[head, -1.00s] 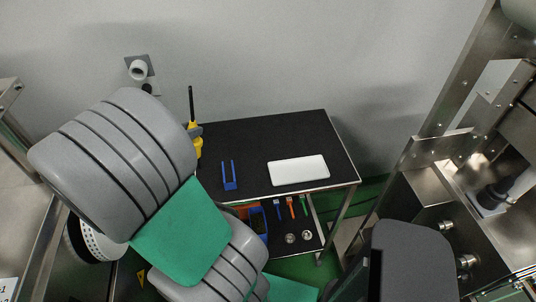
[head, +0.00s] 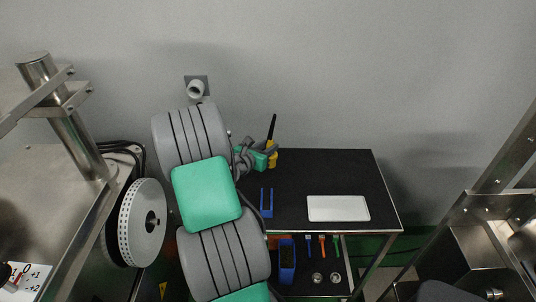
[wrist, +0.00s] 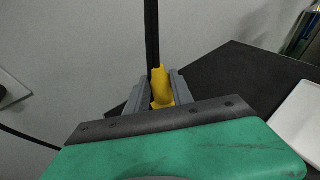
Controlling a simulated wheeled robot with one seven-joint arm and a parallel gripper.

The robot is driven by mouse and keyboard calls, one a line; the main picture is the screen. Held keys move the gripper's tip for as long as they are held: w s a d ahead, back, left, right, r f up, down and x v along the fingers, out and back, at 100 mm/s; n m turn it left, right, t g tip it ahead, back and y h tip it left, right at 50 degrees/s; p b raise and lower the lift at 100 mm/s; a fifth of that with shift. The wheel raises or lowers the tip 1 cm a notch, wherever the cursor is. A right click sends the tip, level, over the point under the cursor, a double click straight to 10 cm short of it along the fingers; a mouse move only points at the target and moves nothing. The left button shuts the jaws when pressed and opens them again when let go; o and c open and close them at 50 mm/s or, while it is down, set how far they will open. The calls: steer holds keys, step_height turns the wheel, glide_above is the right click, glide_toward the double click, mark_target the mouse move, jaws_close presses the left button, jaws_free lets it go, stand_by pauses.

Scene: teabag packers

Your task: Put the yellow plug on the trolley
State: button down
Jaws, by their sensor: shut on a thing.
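The yellow plug (head: 272,157) is held upright with a thin black piece rising from its top. My gripper (head: 265,158) is shut on it; in the wrist view the plug (wrist: 161,90) sits between the two grey fingers (wrist: 160,95). The trolley (head: 330,180) has a black top with a pale metal edge. The plug shows at the back left corner of this top in the head view. I cannot tell whether its lower end touches the top. My arm hides part of the trolley's left side.
On the trolley top are a blue two-pronged holder (head: 266,204) and a white tray (head: 338,208). The lower shelf holds a blue bin (head: 287,258) and small tools. A wall socket (head: 197,88) is behind. A white perforated reel (head: 142,222) stands left. The back middle of the top is clear.

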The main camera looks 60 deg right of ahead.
step_height(320, 180, down, 3)
steer(key=shift+f, duration=0.1)
steer(key=c, duration=1.1)
jaws_free()
steer(key=shift+a, duration=0.1)
steer(key=w+a+r+m+t+y, duration=0.25)
steer(key=a+m+y, duration=0.2)
steer(key=a, duration=0.85)
steer(key=w+a+r+m+t+y, duration=0.1)
steer(key=w+a+m+y, duration=0.3)
steer(key=a, duration=0.9)
steer(key=w+a+r+m+t+y, duration=0.1)
steer(key=w+a+r+m+y, duration=0.15)
steer(key=a+m, duration=0.7)
steer(key=s+a+r+y, duration=0.1)
steer(key=s+a, duration=0.1)
steer(key=a, duration=0.6)
steer(key=s+a+r+y, duration=0.2)
steer(key=a, duration=0.7)
steer(key=shift+s+a+r+y+b, duration=0.15)
steer(key=shift+r+y+b, duration=0.15)
steer(key=shift+b, duration=0.15)
